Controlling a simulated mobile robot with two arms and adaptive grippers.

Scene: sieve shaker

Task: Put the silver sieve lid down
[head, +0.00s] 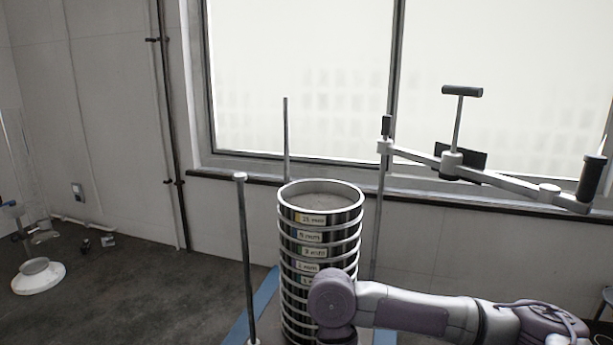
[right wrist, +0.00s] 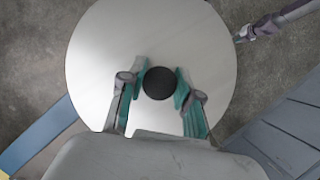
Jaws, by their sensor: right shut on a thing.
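The silver sieve lid (right wrist: 110,50) is a round, flat disc with a black knob (right wrist: 159,83) at its middle, in the right wrist view. My right gripper (right wrist: 160,86) is shut on the knob, with a teal fingertip on each side. Dark floor shows around the lid's edge; what lies under it is hidden. The lid is not in the head view. A gripper that appears to be my left (right wrist: 245,36) shows small past the lid's upper right edge; its jaws are unclear. The sieve stack (head: 322,220) stands in the head view, its top open with grey material inside.
Upright rods (head: 245,255) stand around the stack. A clamp bar (head: 420,158) with handles extends right from the back right rod. Blue frame parts (head: 262,300) lie at the stack's foot. A white-based stand (head: 38,277) is at far left. Floor between is mostly clear.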

